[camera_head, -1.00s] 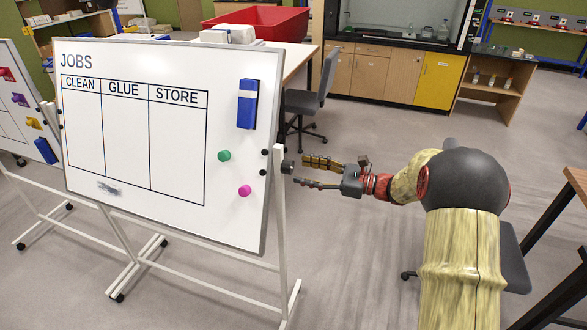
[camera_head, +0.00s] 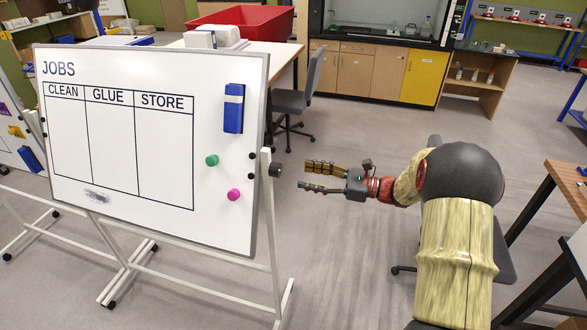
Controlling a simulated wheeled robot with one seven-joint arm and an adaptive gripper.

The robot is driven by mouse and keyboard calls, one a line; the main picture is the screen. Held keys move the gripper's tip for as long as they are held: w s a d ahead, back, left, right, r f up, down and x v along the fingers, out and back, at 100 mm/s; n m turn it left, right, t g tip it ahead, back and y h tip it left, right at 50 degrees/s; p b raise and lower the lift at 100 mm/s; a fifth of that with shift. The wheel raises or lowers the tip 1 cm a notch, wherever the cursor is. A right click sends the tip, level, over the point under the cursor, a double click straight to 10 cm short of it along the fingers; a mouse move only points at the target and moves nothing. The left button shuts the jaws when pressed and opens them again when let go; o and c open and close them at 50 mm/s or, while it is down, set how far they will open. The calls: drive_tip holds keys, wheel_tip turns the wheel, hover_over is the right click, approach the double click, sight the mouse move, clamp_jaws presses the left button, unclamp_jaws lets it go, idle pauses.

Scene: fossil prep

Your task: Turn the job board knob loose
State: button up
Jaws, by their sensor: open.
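The job board (camera_head: 120,220) is a white board on a wheeled white frame at the left, with JOBS and the columns CLEAN, GLUE and STORE. Its dark round knob (camera_head: 275,170) sticks out on the right side, at the frame upright (camera_head: 268,215). My gripper (camera_head: 304,177) is right of the knob, its two fingers pointing left toward it. The fingers are apart, with nothing between them. A visible gap separates the fingertips from the knob.
The board carries a blue eraser (camera_head: 233,108), a green magnet (camera_head: 211,160) and a pink magnet (camera_head: 233,195). A grey chair (camera_head: 305,85) stands behind. A wooden table (camera_head: 570,185) is at the right.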

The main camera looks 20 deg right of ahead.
sight(280, 171)
drive_tip(key=shift+m, duration=0.7)
drive_tip(key=p+x, duration=0.3)
drive_tip(key=x, duration=0.1)
drive_tip(key=shift+a+r, duration=0.1)
drive_tip(key=shift+r, duration=0.25)
drive_tip(key=shift+a+f+p, duration=0.15)
drive_tip(key=shift+a+p, duration=0.05)
drive_tip(key=shift+p, duration=0.2)
drive_tip(key=shift+x, duration=3.95)
drive_tip(key=shift+f, duration=0.1)
drive_tip(key=shift+c, duration=0.9)
drive_tip(key=shift+b, duration=0.3)
drive_tip(key=c, duration=1)
